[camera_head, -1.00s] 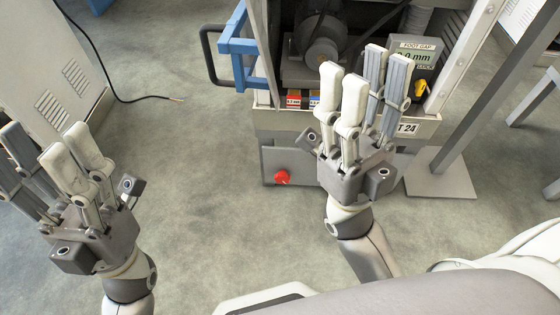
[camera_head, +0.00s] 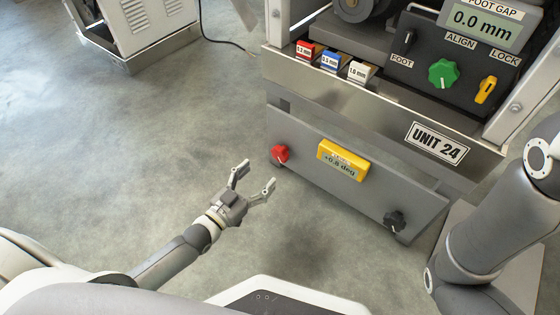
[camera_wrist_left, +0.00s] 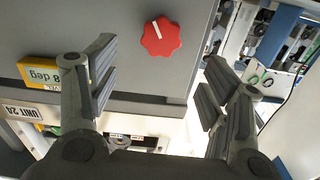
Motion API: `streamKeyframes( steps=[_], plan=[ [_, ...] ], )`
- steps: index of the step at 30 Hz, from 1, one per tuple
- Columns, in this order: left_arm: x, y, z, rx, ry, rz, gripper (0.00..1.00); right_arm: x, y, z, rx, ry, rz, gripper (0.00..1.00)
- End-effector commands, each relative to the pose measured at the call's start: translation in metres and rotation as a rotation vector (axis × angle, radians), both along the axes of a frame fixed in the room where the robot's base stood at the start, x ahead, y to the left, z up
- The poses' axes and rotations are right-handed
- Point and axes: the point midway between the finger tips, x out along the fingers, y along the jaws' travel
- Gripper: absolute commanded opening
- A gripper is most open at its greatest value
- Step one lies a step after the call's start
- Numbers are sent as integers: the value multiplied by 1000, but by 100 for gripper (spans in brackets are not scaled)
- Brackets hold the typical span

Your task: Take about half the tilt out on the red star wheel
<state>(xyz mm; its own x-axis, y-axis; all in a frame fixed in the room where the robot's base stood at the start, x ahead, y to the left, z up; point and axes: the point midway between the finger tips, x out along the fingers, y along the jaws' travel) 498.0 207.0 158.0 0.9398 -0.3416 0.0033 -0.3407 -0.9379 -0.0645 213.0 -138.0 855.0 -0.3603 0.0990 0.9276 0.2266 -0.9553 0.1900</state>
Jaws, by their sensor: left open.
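The red star wheel (camera_head: 280,154) is at the left end of the grey lower panel (camera_head: 375,185) under Unit 24. My left gripper (camera_head: 257,174) is open and empty, just short of the wheel and apart from it. In the left wrist view the red wheel (camera_wrist_left: 160,37) shows a white mark and lies between the lines of the two spread fingers (camera_wrist_left: 160,68). A yellow level (camera_head: 343,160) on the panel appears to read +0.8 deg. A black star wheel (camera_head: 395,220) is at the panel's right end. My right arm shows at the right edge; its gripper is out of view.
Red, blue and white labelled blocks (camera_head: 335,60) sit on the ledge above. A control box (camera_head: 455,55) has a green knob (camera_head: 443,73), a yellow lock switch (camera_head: 486,90) and a 0.0 mm display. Open floor (camera_head: 180,140) lies left of the panel.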

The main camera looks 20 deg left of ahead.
Motion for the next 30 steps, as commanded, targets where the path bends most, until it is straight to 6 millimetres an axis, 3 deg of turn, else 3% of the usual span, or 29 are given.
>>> streamKeyframes(
  steps=[5,18,30],
  plan=[
    [17,-5,-5,2,1,1,71,-1,0,-14,0,-2,0,40],
    [84,-30,-5,1,1,0,71,-1,0,-60,0,-2,0,40],
    [100,-36,-1,2,3,-1,71,-1,0,-67,0,-3,0,40]
  ],
)
